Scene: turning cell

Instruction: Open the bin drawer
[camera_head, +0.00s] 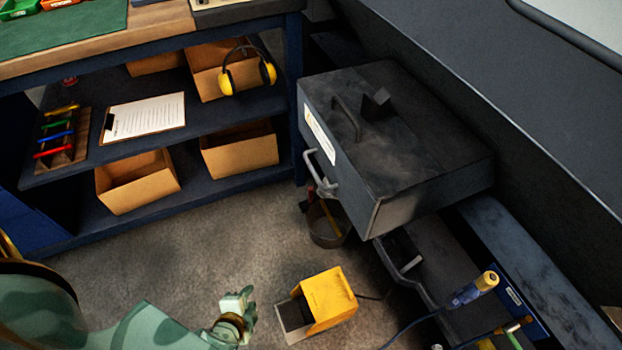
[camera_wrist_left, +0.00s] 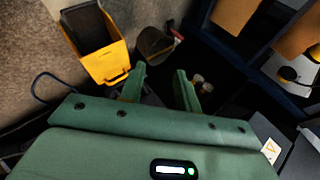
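The dark grey metal bin (camera_head: 430,145) stands at the right in the head view, beside the machine. Its front has a white label (camera_head: 320,137) and a metal bar handle (camera_head: 320,172); I see no clear gap around a drawer front. Part of the labelled front (camera_wrist_left: 271,150) also shows at the lower right in the left wrist view. My left gripper (camera_head: 244,298) is low over the floor, left of the bin and apart from its handle. In the left wrist view, its two green fingers (camera_wrist_left: 158,82) are spread with nothing between them. My right gripper is out of view.
A yellow box-like pedal (camera_head: 327,297) sits on the floor right of my left gripper. A dark bucket (camera_head: 328,224) stands below the bin handle. A blue shelf unit (camera_head: 225,115) with cardboard boxes is at the back left. Bare floor (camera_head: 190,245) lies between.

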